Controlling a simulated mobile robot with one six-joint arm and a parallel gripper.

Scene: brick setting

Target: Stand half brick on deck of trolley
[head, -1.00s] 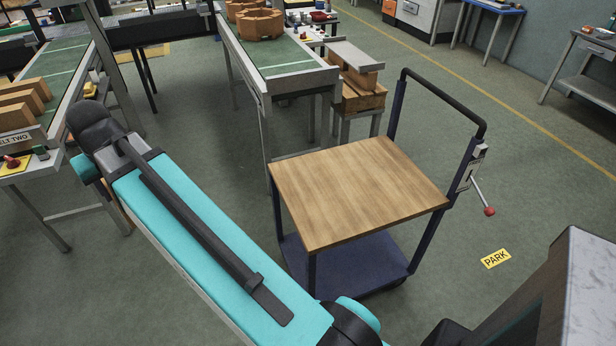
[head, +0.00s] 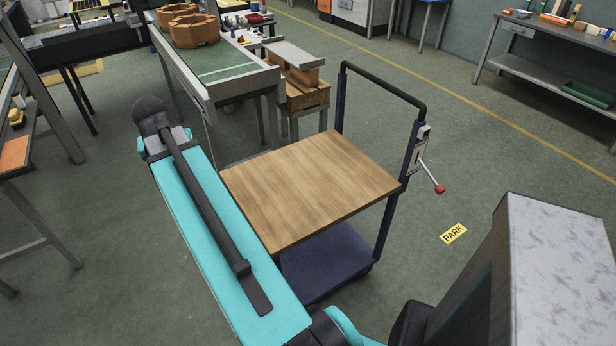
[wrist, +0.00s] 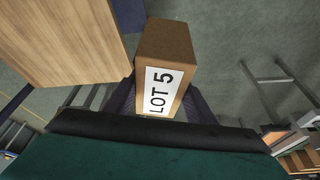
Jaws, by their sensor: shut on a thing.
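In the wrist view a brown half brick (wrist: 172,42) with a white "LOT 5" label sits between the fingers of my gripper (wrist: 165,98), which is shut on it. The wooden deck (wrist: 62,40) of the trolley lies to the left of the brick in that view, apart from it. In the head view the trolley deck (head: 308,188) is bare, with a dark lower shelf and a black push handle. My arm reaches along the left side of the trolley there; the gripper and brick are hidden in that view.
A green-topped belt table (head: 222,75) with brown blocks stands behind the trolley. A stand with stacked bricks (head: 303,92) is close to the trolley's back edge. A red-knobbed lever (head: 438,187) sticks out at the right. A yellow PARK sign (head: 453,233) marks open floor.

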